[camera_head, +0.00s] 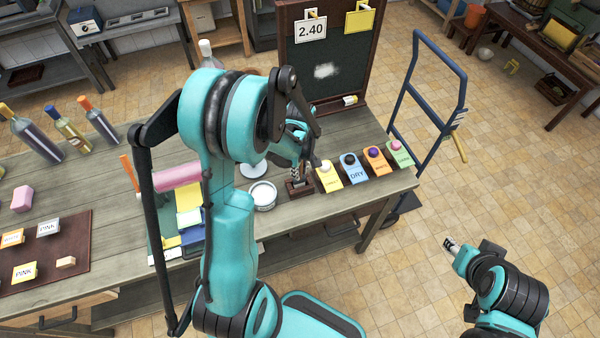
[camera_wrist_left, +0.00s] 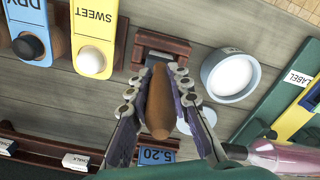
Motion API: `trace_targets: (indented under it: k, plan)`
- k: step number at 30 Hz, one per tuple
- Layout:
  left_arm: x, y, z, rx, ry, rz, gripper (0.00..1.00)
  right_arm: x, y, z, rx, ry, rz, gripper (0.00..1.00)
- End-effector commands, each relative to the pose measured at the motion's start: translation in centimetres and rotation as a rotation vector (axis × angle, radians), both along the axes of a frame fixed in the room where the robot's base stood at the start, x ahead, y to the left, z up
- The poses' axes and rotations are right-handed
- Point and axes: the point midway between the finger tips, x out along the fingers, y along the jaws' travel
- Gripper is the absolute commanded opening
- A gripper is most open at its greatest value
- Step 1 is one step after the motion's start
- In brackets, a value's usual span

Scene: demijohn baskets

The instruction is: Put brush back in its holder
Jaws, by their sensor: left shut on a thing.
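My left gripper (camera_wrist_left: 160,95) is shut on the brush (camera_wrist_left: 158,105), whose brown rounded handle shows between the two fingers in the left wrist view. In the head view the left gripper (camera_head: 299,172) is low over the table, just above the dark wooden holder (camera_head: 300,188). The holder (camera_wrist_left: 162,44) also shows just beyond the fingertips in the left wrist view. The brush's far end points at it; I cannot tell whether it is inside or only above it. My right gripper (camera_head: 451,245) is away from the table at the lower right, its fingers too small to read.
A white-filled round tin (camera_head: 263,194) stands close left of the holder. Labelled cards with knobs, such as the yellow SWEET card (camera_head: 328,176), stand close right. A chalkboard (camera_head: 330,60) stands behind. Bottles (camera_head: 38,135) are at the left. A blue trolley (camera_head: 428,100) stands beyond the table's right end.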

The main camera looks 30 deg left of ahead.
Motion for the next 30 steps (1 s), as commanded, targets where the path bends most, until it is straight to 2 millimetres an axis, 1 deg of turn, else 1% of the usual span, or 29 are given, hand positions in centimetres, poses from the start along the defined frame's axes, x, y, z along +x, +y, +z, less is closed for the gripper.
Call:
trace_targets:
  k: [1, 3, 11, 15, 16, 17, 18, 26, 30]
  plan:
    - [0.06, 0.0, -0.75, 0.0, 0.0, 0.0, 0.0, 0.0, 0.0, -0.21, 0.0, 0.0, 0.0, 0.4]
    - [0.02, -0.02, -1.17, 0.0, 0.0, 0.0, 0.0, 0.01, 0.0, -0.25, 0.0, 0.0, 0.0, 0.4]
    - [-0.02, -0.04, -1.2, 0.0, 0.0, 0.0, 0.0, 0.01, 0.0, -0.22, 0.0, 0.0, 0.0, 0.4]
    - [0.0, -0.04, -1.65, 0.0, 0.0, 0.0, 0.0, 0.01, 0.0, -0.73, 0.0, 0.0, 0.0, 0.4]
    - [0.0, -0.04, -1.53, 0.0, 0.0, 0.0, 0.27, 0.01, 0.0, -0.61, 0.0, 0.0, 0.0, 0.4]
    - [0.0, -0.04, -1.49, 0.0, 0.0, 0.0, 0.34, 0.0, 0.0, -0.57, 0.0, 0.0, 0.0, 0.4]
    - [0.0, -0.04, -1.47, 0.0, 0.0, 0.0, 0.4, 0.01, 0.0, -0.55, 0.0, 0.0, 0.0, 0.4]
    - [0.01, -0.05, -1.43, 0.0, 0.0, 0.0, 0.4, 0.01, 0.0, -0.51, 0.0, 0.0, 0.0, 0.4]
    - [0.0, -0.04, -0.71, 0.0, 0.0, 0.0, 0.4, 0.01, 0.0, 0.04, 0.0, 0.0, 0.0, 0.4]
